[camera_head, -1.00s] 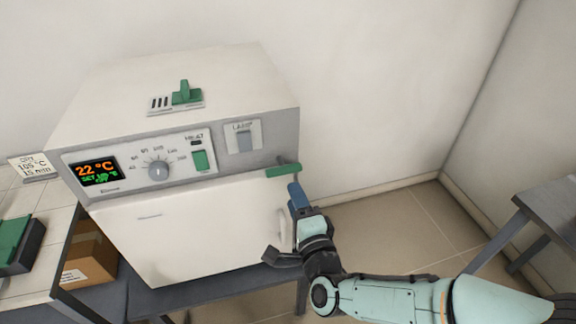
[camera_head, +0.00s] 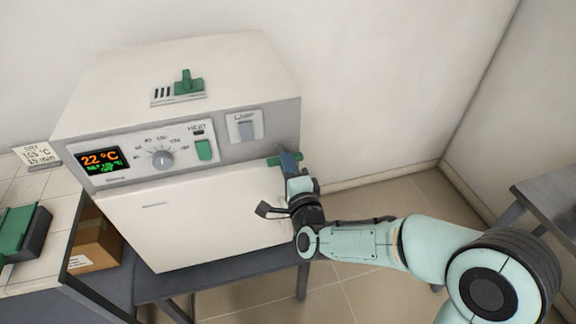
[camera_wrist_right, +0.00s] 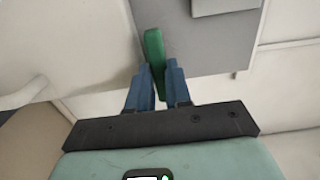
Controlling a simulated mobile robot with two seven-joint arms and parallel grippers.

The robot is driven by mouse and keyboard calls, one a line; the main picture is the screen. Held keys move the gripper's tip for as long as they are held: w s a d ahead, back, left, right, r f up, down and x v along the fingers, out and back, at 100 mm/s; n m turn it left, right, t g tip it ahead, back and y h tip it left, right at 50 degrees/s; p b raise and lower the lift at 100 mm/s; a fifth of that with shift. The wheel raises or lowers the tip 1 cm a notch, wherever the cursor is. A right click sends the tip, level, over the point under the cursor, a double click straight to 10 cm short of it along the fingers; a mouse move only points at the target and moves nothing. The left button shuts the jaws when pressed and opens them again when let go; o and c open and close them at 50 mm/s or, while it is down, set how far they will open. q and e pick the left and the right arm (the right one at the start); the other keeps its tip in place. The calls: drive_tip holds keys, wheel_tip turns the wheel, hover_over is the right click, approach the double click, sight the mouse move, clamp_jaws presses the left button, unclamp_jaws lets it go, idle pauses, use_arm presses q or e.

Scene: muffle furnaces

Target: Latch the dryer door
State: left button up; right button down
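The dryer is a white box with a grey control panel. Its white door (camera_head: 190,220) sits flush against the front, as far as I can see. The green latch handle (camera_head: 272,162) is at the door's upper right corner and lies roughly level. My right gripper (camera_head: 290,160) is at the latch. In the right wrist view the blue fingers (camera_wrist_right: 158,82) stand on both sides of the green latch handle (camera_wrist_right: 154,50), which fills the narrow gap between them. Part of the handle is hidden by the fingers. My left gripper is not in view.
The panel has a display (camera_head: 102,160) reading 22 °C, a dial (camera_head: 162,160) and switches. A green slider (camera_head: 187,85) is on top. A cardboard box (camera_head: 95,240) is at left. Floor and wall right of the dryer are free; a grey table (camera_head: 550,195) stands far right.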

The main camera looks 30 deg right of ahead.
idle(0.3)
drive_tip(key=n+b, duration=0.4)
drive_tip(key=n, duration=1.3)
drive_tip(key=shift+n, duration=0.3)
idle(0.5)
drive_tip(key=c, duration=1)
unclamp_jaws()
drive_tip(key=shift+c, duration=0.2)
